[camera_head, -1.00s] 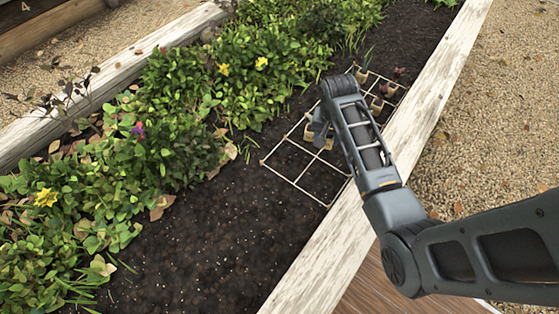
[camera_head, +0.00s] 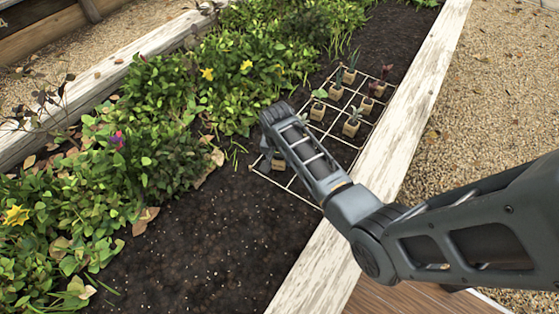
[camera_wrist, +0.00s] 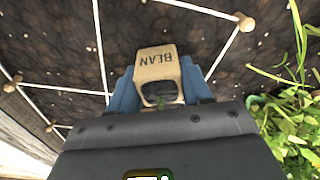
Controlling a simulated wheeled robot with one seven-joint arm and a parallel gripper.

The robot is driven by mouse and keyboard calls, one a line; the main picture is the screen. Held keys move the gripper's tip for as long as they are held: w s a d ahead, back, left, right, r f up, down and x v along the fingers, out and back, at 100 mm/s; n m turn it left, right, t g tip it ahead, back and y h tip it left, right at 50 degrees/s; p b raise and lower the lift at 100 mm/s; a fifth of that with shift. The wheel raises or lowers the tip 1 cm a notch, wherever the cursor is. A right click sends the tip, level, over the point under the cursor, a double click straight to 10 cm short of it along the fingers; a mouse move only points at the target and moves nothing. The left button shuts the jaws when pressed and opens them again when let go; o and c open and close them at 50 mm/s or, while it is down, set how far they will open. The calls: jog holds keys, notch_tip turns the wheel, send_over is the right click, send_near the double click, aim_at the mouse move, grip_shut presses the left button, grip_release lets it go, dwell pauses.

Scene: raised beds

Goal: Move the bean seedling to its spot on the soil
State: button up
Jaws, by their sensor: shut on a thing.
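The bean seedling's tan pot, marked BEAN (camera_wrist: 158,65), is held between my gripper's blue fingers (camera_wrist: 160,88) in the wrist view. Its label reads upside down there. Only a speck of green shows at the pot's opening; the rest of the plant is hidden by my gripper. In the head view the pot (camera_head: 279,163) shows beside my gripper (camera_head: 267,158), at the near left part of the string grid (camera_head: 306,196). My arm covers part of that grid. Whether the pot touches the soil (camera_head: 215,235) cannot be told.
Several other potted seedlings stand in the grid's far cells, including a broad-leaved one (camera_head: 318,108) and a greyish one (camera_head: 352,124). Dense foliage (camera_head: 100,185) borders the grid on the left. A white timber edge (camera_head: 405,150) runs along the right. Pegs (camera_wrist: 246,24) hold the strings.

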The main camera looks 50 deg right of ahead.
aim_at(278, 161)
jog(key=shift+f, duration=0.25)
jog(key=o, duration=1.1)
jog(key=shift+c, duration=0.2)
notch_tip(278, 161, up, 12)
jog(key=a+p, duration=0.1)
jog(key=p, duration=0.3)
jog(key=shift+s+a, duration=0.3)
jog(key=shift+s, duration=0.1)
